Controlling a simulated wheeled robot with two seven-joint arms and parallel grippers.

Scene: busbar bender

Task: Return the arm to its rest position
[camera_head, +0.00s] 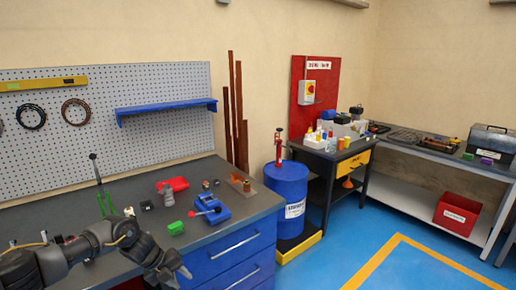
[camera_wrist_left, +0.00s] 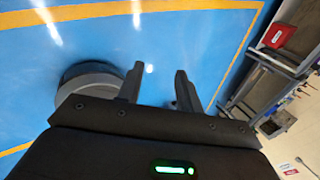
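My left arm comes in from the lower left of the head view, in front of the workbench (camera_head: 262,203). My left gripper (camera_head: 178,270) hangs near the bench's front edge, beside the blue drawers. In the left wrist view the two fingers of this gripper (camera_wrist_left: 159,76) stand apart, with only blue floor showing between them. It holds nothing. My right gripper is in neither view.
On the bench are a blue clamp-like tool (camera_head: 210,210), a green block (camera_head: 176,228), a red item (camera_head: 174,184) and a tall thin lever (camera_head: 96,170). A blue drum (camera_head: 287,185) stands right of the bench. The blue floor (camera_head: 400,270) at right is clear.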

